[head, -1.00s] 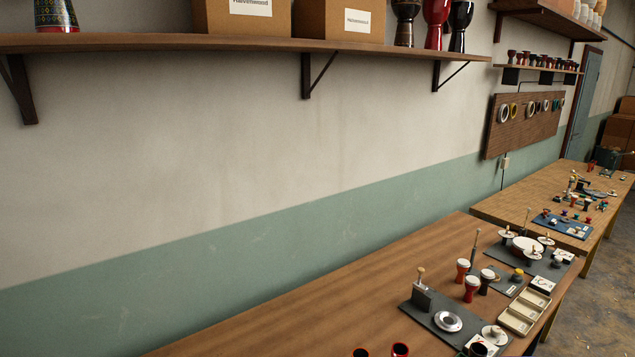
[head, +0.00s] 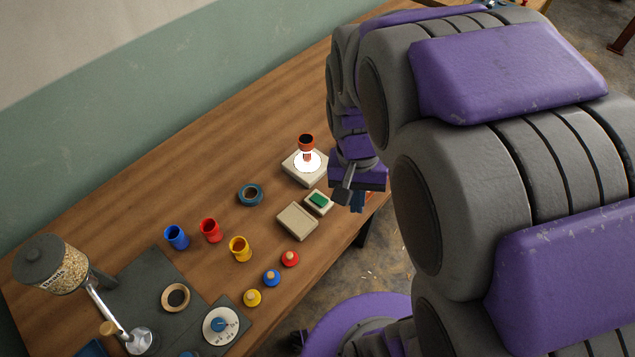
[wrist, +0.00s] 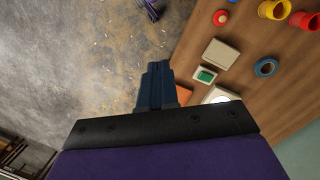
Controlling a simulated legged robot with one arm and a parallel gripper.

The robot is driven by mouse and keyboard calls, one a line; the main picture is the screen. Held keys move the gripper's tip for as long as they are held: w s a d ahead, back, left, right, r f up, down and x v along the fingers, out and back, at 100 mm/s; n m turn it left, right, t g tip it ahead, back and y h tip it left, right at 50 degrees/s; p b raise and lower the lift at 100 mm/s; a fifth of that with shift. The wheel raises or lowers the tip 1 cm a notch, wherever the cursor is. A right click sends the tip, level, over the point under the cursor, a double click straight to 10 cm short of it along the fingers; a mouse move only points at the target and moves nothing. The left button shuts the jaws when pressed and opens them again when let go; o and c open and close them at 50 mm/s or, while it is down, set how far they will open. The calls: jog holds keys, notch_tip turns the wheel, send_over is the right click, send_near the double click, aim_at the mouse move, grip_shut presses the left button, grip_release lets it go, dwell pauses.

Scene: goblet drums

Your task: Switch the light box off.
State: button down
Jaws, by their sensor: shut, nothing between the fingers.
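The light box (head: 291,172) is a beige block with a glowing white disc on top, near the table's right edge in the head view. A small red-and-black goblet drum (head: 306,141) stands on the disc. Beside it is a small beige box with a green button (head: 318,200), also in the wrist view (wrist: 205,75). My gripper (head: 357,207) is shut and empty, right of the button box, by the table's edge. In the wrist view its blue fingers (wrist: 155,72) are together over the floor, and its body hides part of the light box (wrist: 221,96).
A blue ring (head: 250,194), coloured cups (head: 210,231) and small knobbed pieces (head: 271,278) stand further left. A grain dispenser (head: 52,264) and dial (head: 220,326) are at lower left. Bare wood lies behind.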

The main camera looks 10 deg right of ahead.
jog(key=w+f+m, duration=0.4)
jog(key=w+f, duration=0.3)
jog(key=w, duration=0.6)
jog(key=m+b, duration=0.1)
jog(key=m, duration=0.1)
send_near(321, 202)
jog(key=shift+h, duration=0.3)
jog(key=f+b, duration=0.1)
jog(key=f, duration=0.1)
jog(key=f+b, duration=0.1)
jog(key=f, duration=0.1)
jog(key=s+f+b, duration=0.1)
jog(key=f, duration=0.2)
jog(key=shift+s+d, duration=0.1)
jog(key=shift+d, duration=0.05)
